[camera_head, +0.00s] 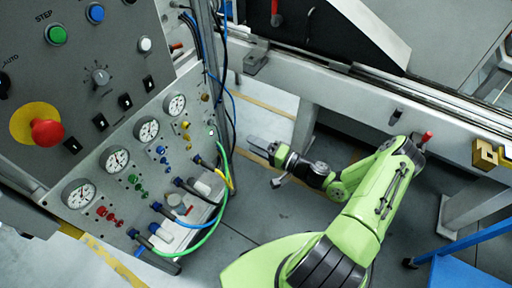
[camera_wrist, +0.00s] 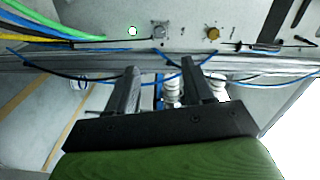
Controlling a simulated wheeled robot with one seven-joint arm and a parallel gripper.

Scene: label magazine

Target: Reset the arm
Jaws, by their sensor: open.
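My green arm (camera_head: 372,205) reaches up from the bottom of the head view and bends left at its elbow. My gripper (camera_head: 264,162) points left toward the gauge panel, apart from it. In the wrist view my gripper (camera_wrist: 160,88) shows two dark fingers with a clear gap between them. It is open and holds nothing. Behind the fingers lie a grey metal rail and thin cables.
A control panel (camera_head: 110,75) with a red emergency button (camera_head: 47,132), knobs and several gauges stands at the left. Coloured hoses (camera_head: 222,190) bulge out near my gripper. A machine frame (camera_head: 300,85) runs behind the arm. A blue frame (camera_head: 470,245) stands at lower right. Open floor lies below my gripper.

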